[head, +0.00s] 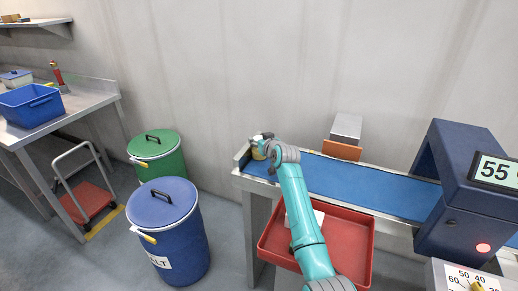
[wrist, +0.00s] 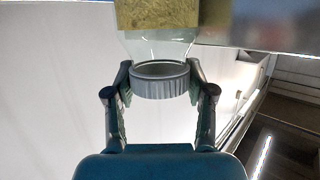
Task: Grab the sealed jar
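The sealed jar is clear glass with tan-yellow contents and a grey lid. In the wrist view the jar (wrist: 158,45) fills the top middle, its lid towards me. My gripper (wrist: 160,82) has one finger on each side of the lid, and both pads appear to touch its rim. In the head view my gripper (head: 264,140) is at the left end of the blue conveyor belt (head: 365,184). A small yellowish part of the jar (head: 258,153) shows beside it. The jar's far end is cut off in the wrist view.
A red tray (head: 358,232) sits below the belt's front. A blue machine (head: 465,170) with a "55" display spans the belt at right. A blue bin (head: 178,235) and a green bin (head: 160,160) stand at left, near a table with a blue crate (head: 32,108).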

